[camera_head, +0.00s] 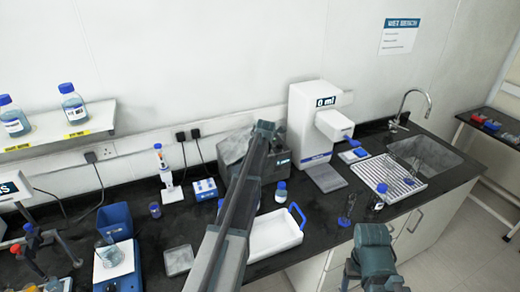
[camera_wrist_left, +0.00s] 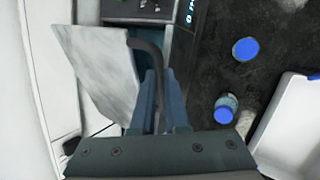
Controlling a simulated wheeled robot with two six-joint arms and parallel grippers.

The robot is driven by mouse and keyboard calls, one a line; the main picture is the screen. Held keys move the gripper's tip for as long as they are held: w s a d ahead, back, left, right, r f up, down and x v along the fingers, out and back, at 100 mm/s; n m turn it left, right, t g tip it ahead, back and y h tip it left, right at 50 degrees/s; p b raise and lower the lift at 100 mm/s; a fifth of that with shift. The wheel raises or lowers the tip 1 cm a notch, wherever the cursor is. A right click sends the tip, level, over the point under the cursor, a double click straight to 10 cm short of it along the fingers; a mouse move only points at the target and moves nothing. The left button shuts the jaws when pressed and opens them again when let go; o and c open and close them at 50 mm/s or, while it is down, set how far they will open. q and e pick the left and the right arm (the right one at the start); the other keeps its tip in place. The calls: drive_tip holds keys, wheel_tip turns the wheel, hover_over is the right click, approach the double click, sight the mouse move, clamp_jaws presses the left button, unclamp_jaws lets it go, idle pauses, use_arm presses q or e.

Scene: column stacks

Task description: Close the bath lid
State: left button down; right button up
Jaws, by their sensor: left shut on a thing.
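The bath (camera_head: 281,150) is a dark grey box with a small lit display, standing against the back wall. Its grey, marbled lid (camera_head: 234,147) is raised and tilted at the bath's left side; it also shows in the left wrist view (camera_wrist_left: 97,65). A dark curved handle (camera_wrist_left: 146,47) runs from the lid to between my fingers. My left gripper (camera_wrist_left: 155,100) is shut on this handle; in the head view (camera_head: 265,127) it is over the bath, and its arm hides part of it. My right gripper (camera_head: 373,238) is at the lower right, fingers hidden.
A white tray with blue handles (camera_head: 272,238) and a blue-capped bottle (camera_head: 281,192) stand in front of the bath. A white dispenser (camera_head: 312,120) stands to its right. A blue rack (camera_head: 205,189) and a pipette stand (camera_head: 165,175) are to its left.

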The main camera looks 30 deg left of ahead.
use_arm(q)
drive_tip(key=shift+w+d+f+m+g+y+b, duration=0.15)
drive_tip(key=shift+f+g+y+b, duration=0.25)
drive_tip(key=shift+f+b, duration=0.3)
drive_tip(key=shift+w+d+f+m+g+y+b, duration=0.1)
drive_tip(key=shift+w+f+m+g+y+b, duration=0.15)
drive_tip(key=shift+f+g+b, duration=0.5)
drive_tip(key=shift+w+d+f+m+g+y+b, duration=0.15)
drive_tip(key=shift+f+y+b, duration=0.25)
drive_tip(key=shift+f, duration=0.6)
drive_tip(key=c, duration=1.2)
unclamp_jaws()
drive_tip(key=shift+r, duration=0.1)
drive_tip(key=p+v, duration=1.1)
drive_tip(key=v, duration=0.2)
drive_tip(key=shift+s+d+r+p, duration=0.2)
drive_tip(key=shift+s+r+p, duration=0.05)
drive_tip(key=shift+p, duration=0.05)
